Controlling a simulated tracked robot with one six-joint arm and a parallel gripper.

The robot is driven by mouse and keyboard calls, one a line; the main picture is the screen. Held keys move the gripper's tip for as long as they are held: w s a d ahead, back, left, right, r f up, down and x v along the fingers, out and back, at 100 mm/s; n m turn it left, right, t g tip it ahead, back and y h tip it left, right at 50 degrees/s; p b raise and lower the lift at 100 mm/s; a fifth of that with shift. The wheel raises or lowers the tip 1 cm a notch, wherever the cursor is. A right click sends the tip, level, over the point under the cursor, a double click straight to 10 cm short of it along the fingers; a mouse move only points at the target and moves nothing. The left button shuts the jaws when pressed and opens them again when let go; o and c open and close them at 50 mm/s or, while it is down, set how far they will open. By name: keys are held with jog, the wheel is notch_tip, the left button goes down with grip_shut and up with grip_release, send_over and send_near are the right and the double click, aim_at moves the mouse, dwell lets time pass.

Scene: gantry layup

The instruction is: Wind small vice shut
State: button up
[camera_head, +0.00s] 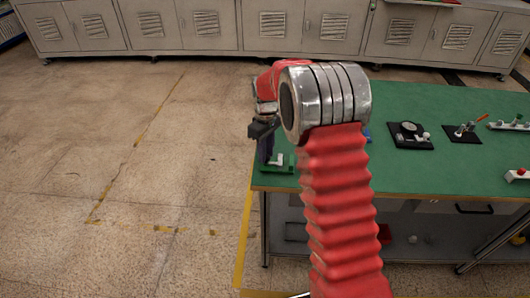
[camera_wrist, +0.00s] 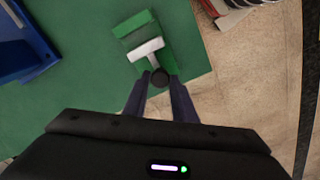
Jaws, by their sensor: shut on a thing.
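The small vice has a bright green body and a pale grey T-shaped part. It stands at the left corner of the bench in the head view (camera_head: 286,168) and shows from above in the wrist view (camera_wrist: 186,62). A dark round knob (camera_wrist: 160,77) is at the near end of the pale part. My gripper (camera_wrist: 160,84) has its two dark fingers on either side of this knob, shut on it. In the head view my gripper (camera_head: 267,158) points down at the vice, and its fingers partly hide it.
The green bench top (camera_head: 430,170) carries a black plate with a round dial (camera_head: 409,134), a red-handled fitting (camera_head: 466,129) and a red button box (camera_head: 517,174), all to the right. A blue tray (camera_wrist: 22,45) lies left in the wrist view. Open floor borders the bench's left edge.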

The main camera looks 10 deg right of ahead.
jog(key=shift+w+r+m, duration=0.25)
jog(key=shift+m, duration=0.25)
jog(key=o, duration=0.7)
jog(key=shift+o, duration=0.3)
jog(key=shift+s+f, duration=0.1)
notch_tip(320, 180, up, 14)
jog(key=shift+f, duration=0.15)
